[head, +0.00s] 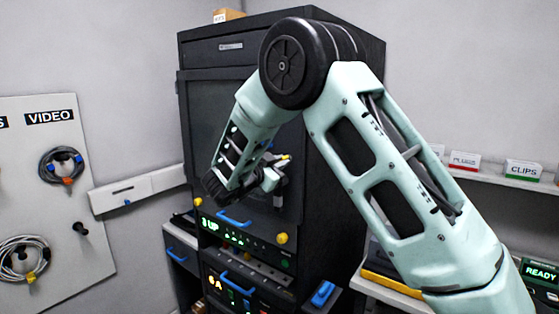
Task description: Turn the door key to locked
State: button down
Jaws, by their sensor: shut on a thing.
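The dark rack cabinet (245,50) stands in the middle of the head view, with its door (203,120) closed across the upper part. My gripper (277,181) is at the right part of the door front and is shut on the door key. The key itself is hidden by my gripper and wrist, so its angle cannot be told. A small yellow piece (285,157) shows at the top of the gripper; I cannot tell what it belongs to.
Units with green and orange displays (222,232) and blue handles sit below the door. Coiled cables hang on the white board (45,255) at left. A shelf with labelled boxes (523,170) is at right. My arm covers the cabinet's right side.

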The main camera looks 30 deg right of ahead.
jog(key=shift+n+p, duration=1.5)
jog(key=shift+n, duration=1.5)
jog(key=shift+f, duration=0.1)
jog(key=c, duration=1.5)
grip_release()
jog(key=shift+a, duration=0.1)
jog(key=b+v, duration=0.7)
jog(key=v, duration=1)
jog(key=shift+a+b, duration=0.1)
jog(key=shift+b, duration=0.2)
